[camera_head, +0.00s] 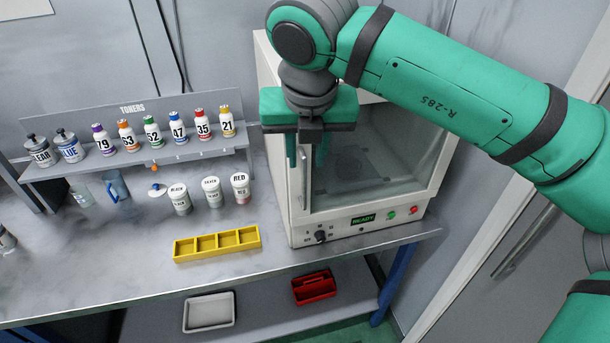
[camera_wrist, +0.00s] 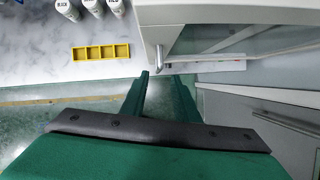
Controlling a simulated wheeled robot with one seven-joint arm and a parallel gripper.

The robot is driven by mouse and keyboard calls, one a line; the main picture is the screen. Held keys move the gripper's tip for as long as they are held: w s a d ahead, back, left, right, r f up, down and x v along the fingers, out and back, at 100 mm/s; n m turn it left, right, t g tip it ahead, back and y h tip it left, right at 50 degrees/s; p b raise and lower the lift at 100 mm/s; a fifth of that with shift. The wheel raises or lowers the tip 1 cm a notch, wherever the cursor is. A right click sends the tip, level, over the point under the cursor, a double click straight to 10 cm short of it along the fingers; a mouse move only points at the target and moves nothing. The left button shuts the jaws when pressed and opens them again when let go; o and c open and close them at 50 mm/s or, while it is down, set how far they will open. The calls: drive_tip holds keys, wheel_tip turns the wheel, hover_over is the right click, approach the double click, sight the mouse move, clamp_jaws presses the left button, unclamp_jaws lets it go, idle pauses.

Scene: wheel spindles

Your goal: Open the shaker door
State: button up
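The shaker is a white box with a dark glass door (camera_head: 375,150), which looks closed. Its pale vertical door handle (camera_head: 304,182) is on the door's left side. The handle also shows in the wrist view (camera_wrist: 158,56). My gripper (camera_head: 306,160) points down in front of the handle's upper part, with one green finger on each side of it in the head view. In the wrist view my gripper's fingertips (camera_wrist: 162,76) are apart, with the handle just beyond them. Contact with the handle cannot be made out.
The shaker stands on the right end of a grey bench (camera_head: 130,280). A yellow tray (camera_head: 217,243) and several white cups are to its left, before a toner rack (camera_head: 140,165). A red caddy (camera_head: 315,286) and a grey bin (camera_head: 209,312) are on the lower shelf.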

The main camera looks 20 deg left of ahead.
sight(304, 174)
drive_tip(key=x, duration=0.8)
drive_tip(key=shift+a+f, duration=0.1)
drive_tip(key=shift+f, duration=0.2)
drive_tip(key=shift+s, duration=0.1)
clamp_jaws()
